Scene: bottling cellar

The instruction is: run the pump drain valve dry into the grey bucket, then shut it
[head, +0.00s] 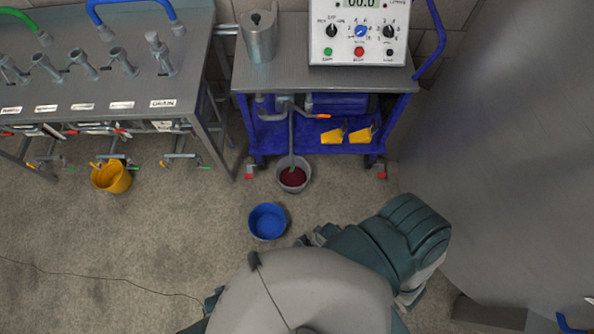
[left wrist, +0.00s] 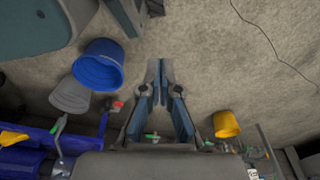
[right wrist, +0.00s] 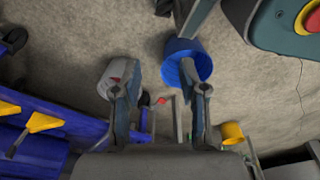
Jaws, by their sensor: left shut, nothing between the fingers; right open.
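The grey bucket (head: 305,187) stands on the floor in front of the pump cart, with dark red liquid in it. A grey drain pipe (head: 291,135) comes down from the cart's pump to above this bucket. A valve lever with an orange-red tip (head: 318,117) sits beside the pipe; whether it is open or shut I cannot tell. The grey bucket also shows in the left wrist view (left wrist: 70,97) and the right wrist view (right wrist: 104,84). My left gripper (left wrist: 160,68) is shut and empty. My right gripper (right wrist: 166,88) is open and empty. Both are apart from the valve.
A blue bucket (head: 267,223) stands just in front of the grey one. A yellow bucket (head: 113,178) sits under the bench (head: 90,80) at left. A control box (head: 358,32) and metal jug (head: 259,40) stand on the cart (head: 290,80). A large tank (head: 500,150) fills the right.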

